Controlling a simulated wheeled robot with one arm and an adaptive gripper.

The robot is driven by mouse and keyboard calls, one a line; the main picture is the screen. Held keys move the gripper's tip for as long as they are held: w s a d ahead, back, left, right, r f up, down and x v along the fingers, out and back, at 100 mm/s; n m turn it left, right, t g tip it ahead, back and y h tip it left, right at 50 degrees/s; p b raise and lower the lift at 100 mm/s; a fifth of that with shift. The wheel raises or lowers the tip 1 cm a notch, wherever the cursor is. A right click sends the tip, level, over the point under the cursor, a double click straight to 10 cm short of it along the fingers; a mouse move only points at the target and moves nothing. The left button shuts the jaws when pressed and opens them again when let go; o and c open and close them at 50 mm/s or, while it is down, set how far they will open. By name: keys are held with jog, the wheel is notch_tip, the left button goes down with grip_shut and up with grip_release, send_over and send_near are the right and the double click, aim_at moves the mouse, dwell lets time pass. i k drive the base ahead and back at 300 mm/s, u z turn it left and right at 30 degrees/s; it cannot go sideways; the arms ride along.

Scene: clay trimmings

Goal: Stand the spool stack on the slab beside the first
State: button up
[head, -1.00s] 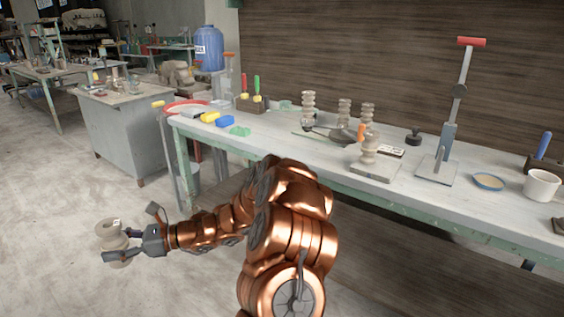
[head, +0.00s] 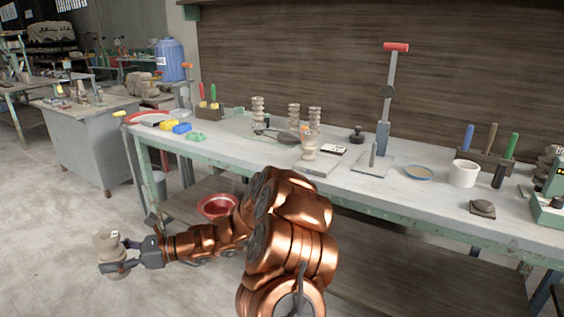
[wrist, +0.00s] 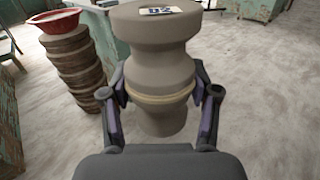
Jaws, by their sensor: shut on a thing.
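My gripper (head: 124,258) is shut on a grey-beige spool stack (head: 106,243), held upright over the floor at the left, away from the bench. In the wrist view the held spool stack (wrist: 152,65) has a printed label on top, and the fingers of my gripper (wrist: 159,94) close around its waist. The slab (head: 322,169) lies on the bench near the front edge. Several similar stacks (head: 258,108) stand further back.
Behind the slab lie a small labelled block (head: 334,149) and a dark tool (head: 287,137). To its right are a red-handled lever press (head: 383,140), a saucer (head: 418,172) and a white mug (head: 464,173). A red bowl (head: 217,205) sits below the bench. Open floor (head: 60,230) lies left.

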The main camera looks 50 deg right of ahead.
aim_at(325, 163)
jog(key=z, duration=1.4)
jog(key=i, duration=0.5)
